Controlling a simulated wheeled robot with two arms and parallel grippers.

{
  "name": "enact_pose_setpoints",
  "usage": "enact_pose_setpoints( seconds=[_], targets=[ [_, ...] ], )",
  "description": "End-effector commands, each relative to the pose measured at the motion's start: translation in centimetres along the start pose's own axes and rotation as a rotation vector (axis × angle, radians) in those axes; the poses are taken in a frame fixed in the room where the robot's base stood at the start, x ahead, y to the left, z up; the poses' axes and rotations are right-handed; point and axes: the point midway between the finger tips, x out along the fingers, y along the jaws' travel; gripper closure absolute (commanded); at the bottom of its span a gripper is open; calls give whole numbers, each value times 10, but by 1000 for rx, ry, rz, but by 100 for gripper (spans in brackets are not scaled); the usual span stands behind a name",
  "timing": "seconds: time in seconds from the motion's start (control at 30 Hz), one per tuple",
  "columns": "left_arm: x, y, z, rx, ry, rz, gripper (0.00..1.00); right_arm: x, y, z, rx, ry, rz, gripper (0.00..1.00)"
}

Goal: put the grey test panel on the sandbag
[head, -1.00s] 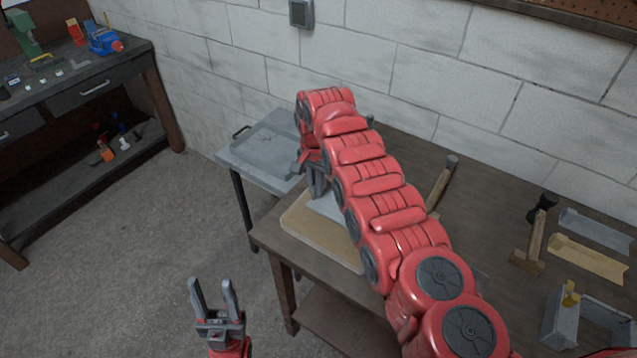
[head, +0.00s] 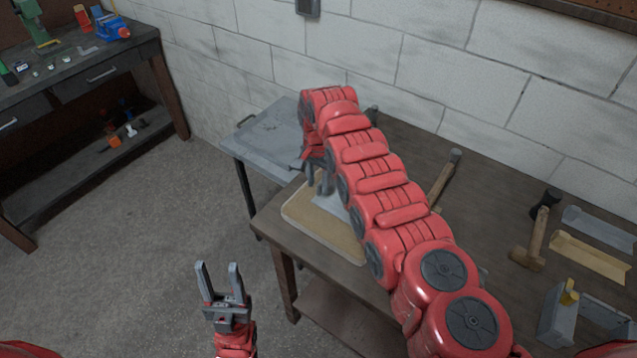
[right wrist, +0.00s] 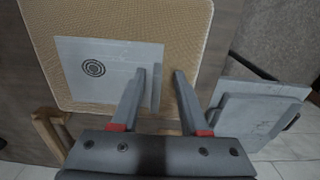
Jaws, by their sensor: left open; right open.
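The grey test panel (right wrist: 105,70), light grey with a dark ringed mark, lies flat on the tan sandbag (right wrist: 190,30) in the right wrist view. In the head view the panel (head: 333,206) shows partly behind my right arm, on the sandbag (head: 318,232) near the table's left end. My right gripper (right wrist: 160,75) is open; one finger is over the panel's edge and the other is beyond it, over the sandbag. I cannot tell whether a finger touches the panel. It also shows in the head view (head: 317,182). My left gripper (head: 220,272) is open and empty above the floor.
A grey metal side table (head: 270,140) stands behind the table's left end. A hammer (head: 445,178), a mallet (head: 535,238), metal channels (head: 590,255) and a grey bracket (head: 560,310) are on the table to the right. A workbench (head: 75,90) stands at the far left.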

Motion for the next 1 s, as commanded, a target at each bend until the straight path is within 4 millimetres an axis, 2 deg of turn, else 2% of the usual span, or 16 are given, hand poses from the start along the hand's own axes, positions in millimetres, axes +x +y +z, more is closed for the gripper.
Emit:
enact_pose_setpoints(
  seconds=[0.17, 0.37, 0.4, 0.57, 0.6, 0.73, 1.0],
  targets=[
    [-7, 0, 1, 0, 0, 0, 50, -19, -1, -1, 0, 4, -7, 56],
    [-32, 2, 5, 0, 0, 0, 50, -63, -1, 0, -1, 4, -6, 56],
    [-31, 2, 5, 0, 0, 0, 50, -73, -2, 0, -2, 6, -5, 56],
    [-34, 2, 6, 0, 0, 0, 50, -93, -1, 1, -1, 2, -5, 56],
    [-18, 1, 3, 0, -1, 0, 50, -108, -1, 1, -1, 1, -3, 56],
    [-10, 0, 2, 0, 0, 0, 50, -115, 0, 0, 0, 1, -2, 56],
    [-11, 1, 2, 0, 0, 0, 50, -113, 0, 0, -1, 1, -2, 56]
  ],
)
